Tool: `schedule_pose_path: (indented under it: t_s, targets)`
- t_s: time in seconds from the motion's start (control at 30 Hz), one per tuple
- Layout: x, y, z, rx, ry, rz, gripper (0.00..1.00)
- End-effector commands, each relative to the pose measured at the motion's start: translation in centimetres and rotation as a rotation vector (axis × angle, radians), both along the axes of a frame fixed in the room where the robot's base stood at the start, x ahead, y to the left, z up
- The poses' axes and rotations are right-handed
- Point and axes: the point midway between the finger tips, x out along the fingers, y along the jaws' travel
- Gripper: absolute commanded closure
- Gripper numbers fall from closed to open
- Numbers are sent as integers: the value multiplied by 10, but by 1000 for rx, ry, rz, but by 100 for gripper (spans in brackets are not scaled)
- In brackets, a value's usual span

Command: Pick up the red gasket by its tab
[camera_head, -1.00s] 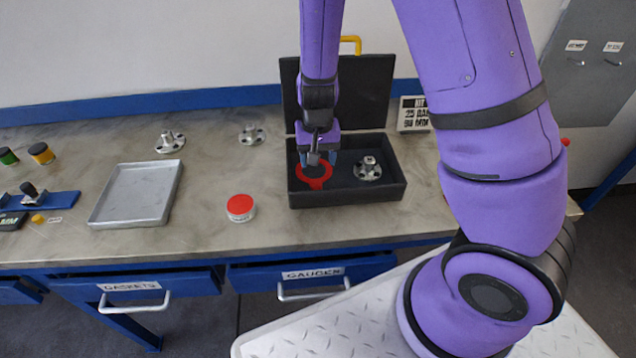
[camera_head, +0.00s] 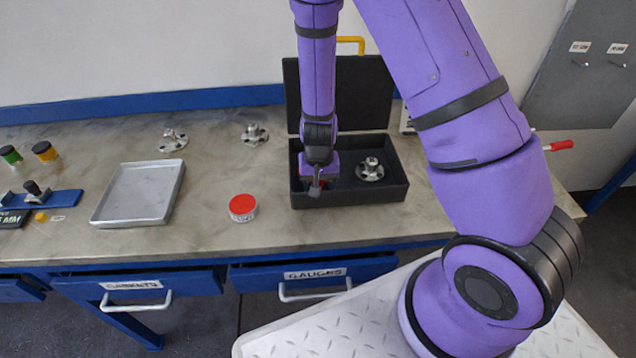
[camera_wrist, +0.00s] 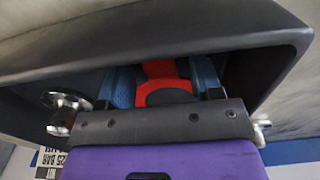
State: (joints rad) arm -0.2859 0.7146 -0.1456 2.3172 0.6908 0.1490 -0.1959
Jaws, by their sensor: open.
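The red gasket (camera_wrist: 164,86) lies inside the black case (camera_head: 350,197), in its left half; in the head view my arm and gripper hide nearly all of it. In the wrist view its tab (camera_wrist: 159,68) and part of its ring show between the two blue fingers of my gripper (camera_wrist: 162,76). My gripper, also in the head view (camera_head: 315,187), is low in the case, near the front wall. The fingers are open, one on each side of the tab, with a gap at both sides. Whether the fingertips touch the case floor cannot be told.
A metal flange (camera_head: 370,170) sits in the right half of the case, close to my gripper. The open lid (camera_head: 365,90) stands behind. A red-topped tin (camera_head: 242,207) and a grey tray (camera_head: 138,194) are to the left on the bench.

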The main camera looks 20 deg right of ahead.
Motion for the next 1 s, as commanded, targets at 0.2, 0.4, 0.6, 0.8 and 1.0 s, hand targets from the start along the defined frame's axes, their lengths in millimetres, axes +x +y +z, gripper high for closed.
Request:
schedule_pose_path:
  t_s: [0.2,0.4,0.6,0.8,1.0]
  targets:
    - [0,0,0,0,0,0,54]
    - [0,0,0,0,0,0,82]
    - [0,0,1,0,0,0,82]
    - [1,1,8,1,-1,0,82]
    - [1,1,32,1,-4,1,82]
